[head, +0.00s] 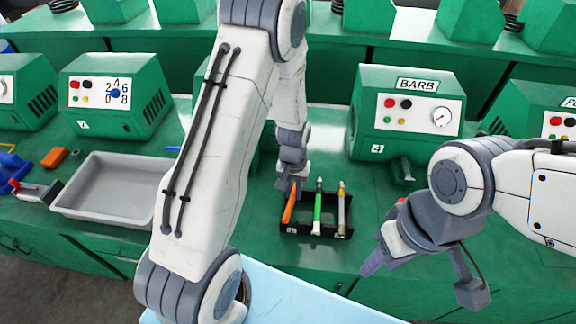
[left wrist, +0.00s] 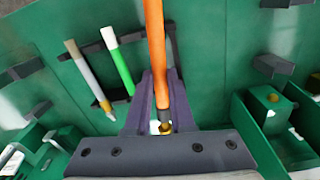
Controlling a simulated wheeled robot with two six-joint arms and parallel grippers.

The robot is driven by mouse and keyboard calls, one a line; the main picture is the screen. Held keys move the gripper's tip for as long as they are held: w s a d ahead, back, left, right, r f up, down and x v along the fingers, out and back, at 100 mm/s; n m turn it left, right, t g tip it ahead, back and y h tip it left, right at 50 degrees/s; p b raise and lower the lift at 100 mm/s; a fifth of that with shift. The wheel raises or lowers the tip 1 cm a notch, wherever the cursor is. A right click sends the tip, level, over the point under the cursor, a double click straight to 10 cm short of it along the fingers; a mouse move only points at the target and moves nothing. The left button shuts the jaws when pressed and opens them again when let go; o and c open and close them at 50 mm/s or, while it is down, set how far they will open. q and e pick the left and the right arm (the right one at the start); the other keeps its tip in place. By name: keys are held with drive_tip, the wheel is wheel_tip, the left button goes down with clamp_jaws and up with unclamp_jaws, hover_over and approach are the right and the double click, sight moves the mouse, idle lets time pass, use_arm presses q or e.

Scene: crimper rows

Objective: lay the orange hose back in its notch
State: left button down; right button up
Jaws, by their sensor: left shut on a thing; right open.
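The orange hose (head: 289,207) is held in my left gripper (head: 294,186), over the left side of a black notched rack (head: 316,235). In the left wrist view the hose (left wrist: 155,45) runs between the two fingers (left wrist: 158,100), with a brass end near the palm. The hose leans compared with its neighbours; I cannot tell whether it touches the rack. My right gripper (head: 376,262) is open and empty, right of the rack and nearer the front.
A grey tray (head: 75,196) stands at the left, with an orange block (head: 54,157) beside it. Green machines stand behind, including one marked BARB (head: 408,108). The green bench between the rack and that machine is mostly clear.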

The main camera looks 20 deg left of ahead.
sight(294, 189)
use_arm(q)
drive_tip(key=r+p, duration=0.1)
drive_tip(key=w+r+n+p, duration=0.1)
drive_tip(key=shift+w+a+r, duration=0.15)
drive_tip(key=shift+w+r, duration=0.15)
drive_tip(key=shift+r, duration=0.1)
drive_tip(key=shift+w+n+p, duration=0.25)
drive_tip(key=shift+n+p, duration=0.05)
drive_tip(key=shift+p, duration=0.05)
use_arm(e)
wheel_tip(294, 189, up, 5)
use_arm(q)
drive_tip(key=shift+w+a, duration=0.1)
wheel_tip(294, 189, down, 11)
drive_tip(key=b, duration=0.8)
drive_tip(key=shift+r, duration=0.1)
use_arm(e)
wheel_tip(294, 189, down, 9)
drive_tip(key=shift+r, duration=0.1)
use_arm(q)
drive_tip(key=c, duration=0.7)
unclamp_jaws()
drive_tip(key=shift+r, duration=0.1)
